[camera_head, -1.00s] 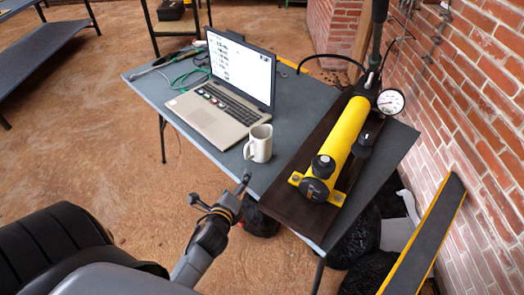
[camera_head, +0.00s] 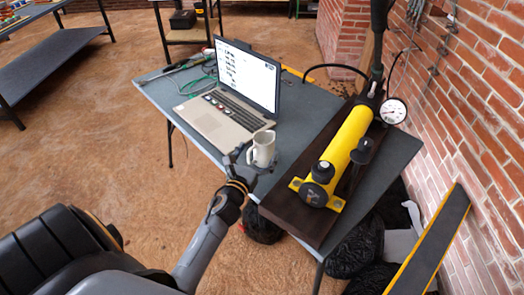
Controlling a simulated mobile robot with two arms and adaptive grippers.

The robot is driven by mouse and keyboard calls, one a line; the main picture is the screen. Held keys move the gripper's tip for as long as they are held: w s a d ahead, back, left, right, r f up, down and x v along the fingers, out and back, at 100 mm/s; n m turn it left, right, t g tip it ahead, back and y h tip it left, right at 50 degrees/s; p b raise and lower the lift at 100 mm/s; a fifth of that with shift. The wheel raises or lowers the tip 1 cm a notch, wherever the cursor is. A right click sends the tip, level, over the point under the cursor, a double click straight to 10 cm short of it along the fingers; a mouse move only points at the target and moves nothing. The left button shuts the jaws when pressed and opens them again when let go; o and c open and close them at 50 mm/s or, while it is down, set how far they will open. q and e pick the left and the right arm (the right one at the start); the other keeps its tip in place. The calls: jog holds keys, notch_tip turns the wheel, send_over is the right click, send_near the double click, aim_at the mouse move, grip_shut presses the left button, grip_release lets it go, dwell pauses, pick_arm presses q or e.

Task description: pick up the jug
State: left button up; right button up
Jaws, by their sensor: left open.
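The jug is a cream-white mug-like vessel (camera_head: 263,148) standing upright near the front edge of the grey table (camera_head: 305,103), just in front of the laptop. My left gripper (camera_head: 252,168) is open at the jug, its fingers reaching toward the jug's near and left sides. The fingers partly cover the jug's lower part and handle side, and I cannot tell whether they touch it. My right gripper is not in view.
An open laptop (camera_head: 235,102) stands close behind the jug. A yellow hydraulic hand pump (camera_head: 346,143) with a gauge (camera_head: 393,111) lies on a dark board to the right. A brick wall (camera_head: 470,90) borders the right side. Cables and tools lie at the table's back left.

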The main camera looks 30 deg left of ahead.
pick_arm(q)
jog(key=p+x, duration=0.1)
jog(key=x, duration=0.4)
jog(key=shift+w+a+f, duration=0.1)
jog(key=shift+w+a, duration=0.15)
jog(key=shift+w, duration=0.1)
jog(key=c, duration=1.6)
jog(key=shift+c, duration=0.6)
